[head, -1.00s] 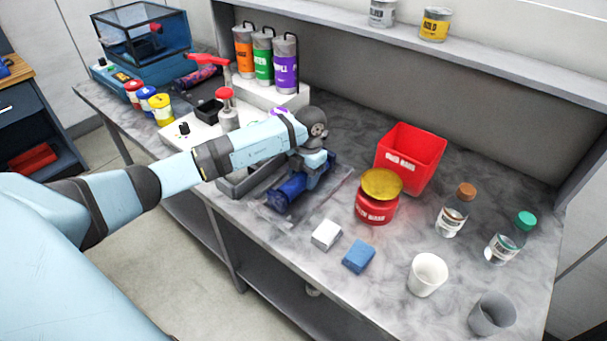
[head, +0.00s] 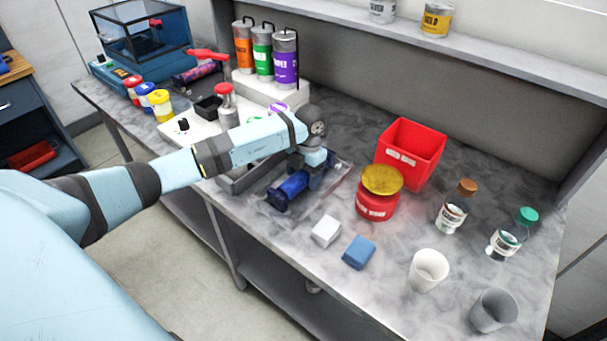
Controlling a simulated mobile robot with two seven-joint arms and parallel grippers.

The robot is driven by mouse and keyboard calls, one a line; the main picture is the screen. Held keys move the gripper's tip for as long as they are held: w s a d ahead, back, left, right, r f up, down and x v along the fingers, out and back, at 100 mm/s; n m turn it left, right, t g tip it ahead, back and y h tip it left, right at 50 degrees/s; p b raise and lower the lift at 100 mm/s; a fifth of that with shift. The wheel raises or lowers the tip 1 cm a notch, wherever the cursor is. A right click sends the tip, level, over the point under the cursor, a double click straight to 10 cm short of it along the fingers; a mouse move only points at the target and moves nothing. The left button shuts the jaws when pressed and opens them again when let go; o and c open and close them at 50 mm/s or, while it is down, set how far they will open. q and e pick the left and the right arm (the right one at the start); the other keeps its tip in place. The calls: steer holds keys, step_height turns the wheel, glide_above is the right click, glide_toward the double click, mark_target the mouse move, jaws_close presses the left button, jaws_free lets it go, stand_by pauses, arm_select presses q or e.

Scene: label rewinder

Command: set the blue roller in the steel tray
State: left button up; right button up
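The blue roller (head: 288,190) lies slantwise at the front middle of the bench. It is over or in the shallow steel tray (head: 343,181), whose bright rim shows to its right; whether it rests on the tray floor is hard to tell. My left gripper (head: 314,178) points down at the roller's far half, with its dark fingers at the roller. The wrist and fingers hide part of the roller, and I cannot see whether the fingers press on it. My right gripper is not in view.
A grey holder (head: 235,182) is left of the tray. A white block (head: 326,231) and blue block (head: 359,252) lie in front. To the right stand a red jar with a yellow lid (head: 377,205), a red bin (head: 411,160), bottles and cups. Bench between blocks and cups is clear.

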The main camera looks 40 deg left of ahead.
arm_select(q)
steer(key=shift+o, duration=0.8)
steer(key=shift+s, duration=0.1)
step_height(320, 180, up, 14)
steer(key=w+b, duration=0.1)
steer(key=w, duration=0.1)
steer(key=shift+f, duration=0.15)
steer(key=shift+d, duration=0.1)
